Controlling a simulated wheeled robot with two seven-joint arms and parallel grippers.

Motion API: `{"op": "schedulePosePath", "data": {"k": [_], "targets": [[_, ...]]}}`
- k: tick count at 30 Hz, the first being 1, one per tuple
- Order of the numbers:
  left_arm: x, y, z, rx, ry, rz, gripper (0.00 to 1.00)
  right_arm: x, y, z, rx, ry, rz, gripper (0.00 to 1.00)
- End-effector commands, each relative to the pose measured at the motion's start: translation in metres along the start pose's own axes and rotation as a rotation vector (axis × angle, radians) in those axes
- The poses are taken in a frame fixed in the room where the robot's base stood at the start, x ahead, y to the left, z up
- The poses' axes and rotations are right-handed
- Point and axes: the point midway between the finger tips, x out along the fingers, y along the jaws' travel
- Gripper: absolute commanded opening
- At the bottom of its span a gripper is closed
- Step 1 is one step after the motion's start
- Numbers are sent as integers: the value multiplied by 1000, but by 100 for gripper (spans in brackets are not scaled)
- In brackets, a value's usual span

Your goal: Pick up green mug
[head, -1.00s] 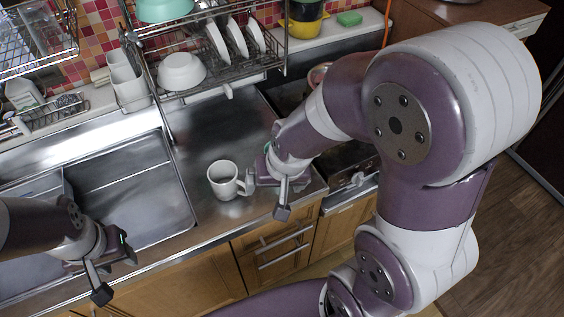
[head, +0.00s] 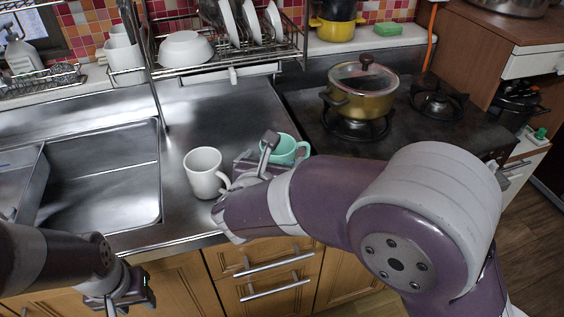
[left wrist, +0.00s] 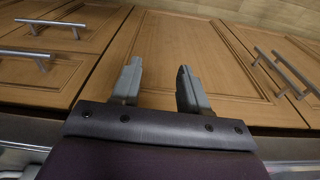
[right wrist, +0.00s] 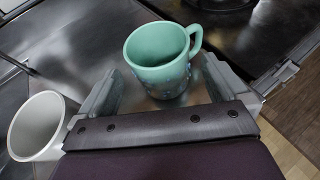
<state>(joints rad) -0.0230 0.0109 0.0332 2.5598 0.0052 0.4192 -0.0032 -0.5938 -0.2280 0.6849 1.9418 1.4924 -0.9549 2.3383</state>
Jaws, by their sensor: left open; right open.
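The green mug (head: 285,149) stands upright on the steel counter, partly hidden by my right gripper (head: 260,160) in the head view. In the right wrist view the green mug (right wrist: 158,58) shows between the two open fingers, its handle to the upper right. I see no finger clamped on it. A white mug (head: 204,172) stands just left of my right gripper, and it shows at the left edge of the right wrist view (right wrist: 38,125). My left gripper (left wrist: 158,68) is open and empty in front of the wooden cabinet doors, low at the head view's bottom left.
A steel sink (head: 100,180) lies left of the mugs. A pot with a glass lid (head: 362,92) stands on the stove (head: 410,125) to the right. A dish rack with bowl and plates (head: 230,60) hangs behind. The counter behind the white mug is bare.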

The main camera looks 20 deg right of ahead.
Motion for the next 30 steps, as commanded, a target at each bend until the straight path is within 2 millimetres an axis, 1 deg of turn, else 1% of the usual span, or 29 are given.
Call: {"op": "schedulePosePath", "data": {"k": [3,7,10,15,16,17,18,20,21,22,23,30], "targets": [[2,0,0,0,0,0,45,22,0,-3,-2,2,-5,100],[3,0,0,0,0,0,45,44,0,-3,-1,1,-3,100],[3,0,0,0,0,0,45,50,0,-3,-2,1,-1,100],[3,0,0,0,0,0,45,50,1,-3,-2,1,1,100],[3,0,0,0,0,0,45,50,1,-3,-2,1,1,94],[3,0,0,0,0,0,45,50,1,-3,-2,1,1,84],[3,0,0,0,0,0,45,50,1,-3,-3,1,1,71],[3,0,0,0,0,0,45,50,1,-3,-3,1,0,51],[3,0,0,0,0,0,45,50,1,-3,-3,1,0,38],[3,0,0,0,0,0,45,50,1,-3,-3,1,0,37],[3,0,0,0,0,0,45,50,1,-2,-2,0,1,31],[2,0,0,0,0,0,45,48,1,0,-1,0,1,30]]}}
